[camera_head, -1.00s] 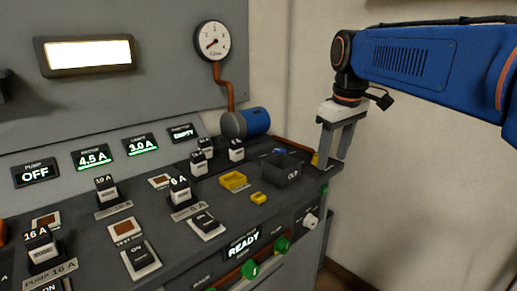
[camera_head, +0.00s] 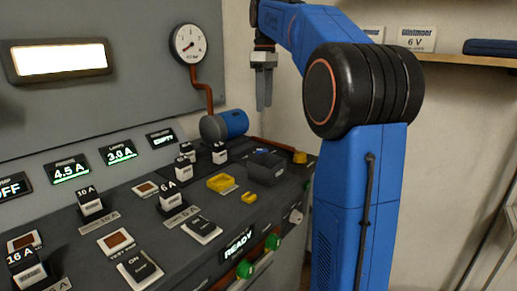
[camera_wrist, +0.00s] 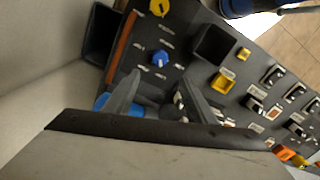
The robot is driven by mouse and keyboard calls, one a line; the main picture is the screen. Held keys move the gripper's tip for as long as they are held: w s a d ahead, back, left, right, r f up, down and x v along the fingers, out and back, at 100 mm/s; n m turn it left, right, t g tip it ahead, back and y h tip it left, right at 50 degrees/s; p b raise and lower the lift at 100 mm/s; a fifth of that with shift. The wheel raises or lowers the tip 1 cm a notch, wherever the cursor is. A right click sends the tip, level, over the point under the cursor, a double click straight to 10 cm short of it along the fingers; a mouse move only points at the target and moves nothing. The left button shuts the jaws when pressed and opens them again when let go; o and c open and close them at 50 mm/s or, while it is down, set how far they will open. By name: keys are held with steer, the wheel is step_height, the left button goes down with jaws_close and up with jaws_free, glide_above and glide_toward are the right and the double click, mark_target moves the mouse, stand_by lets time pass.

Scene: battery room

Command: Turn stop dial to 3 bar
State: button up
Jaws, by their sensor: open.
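A blue dial (camera_wrist: 160,59) with small printed labels around it shows on the console top in the wrist view. It looks like the stop dial; its labels and setting are too small to read. In the head view the dark cup (camera_head: 266,167) largely hides that spot. My gripper (camera_head: 264,102) hangs fingers down above the console's far end, open and empty. In the wrist view its two fingers (camera_wrist: 160,82) are apart, with the blue dial beyond them and nothing between them. The gripper touches nothing.
A round gauge (camera_head: 188,44) with a copper pipe is on the back panel. A blue cylinder (camera_head: 224,125) lies along the console's back. A yellow knob (camera_head: 300,157) is at the far end. Yellow trays and several switches stand nearer. The air around my gripper is free.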

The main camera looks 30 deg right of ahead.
mark_target(264, 150)
steer(key=f, duration=1.6)
steer(key=shift+s+a+f, duration=0.2)
steer(key=shift+f, duration=0.1)
steer(key=c, duration=1)
steer(key=shift+c, duration=0.2)
steer(key=shift+m, duration=0.4)
steer(key=m, duration=1.1)
steer(key=shift+a+r, duration=0.1)
steer(key=shift+a, duration=0.05)
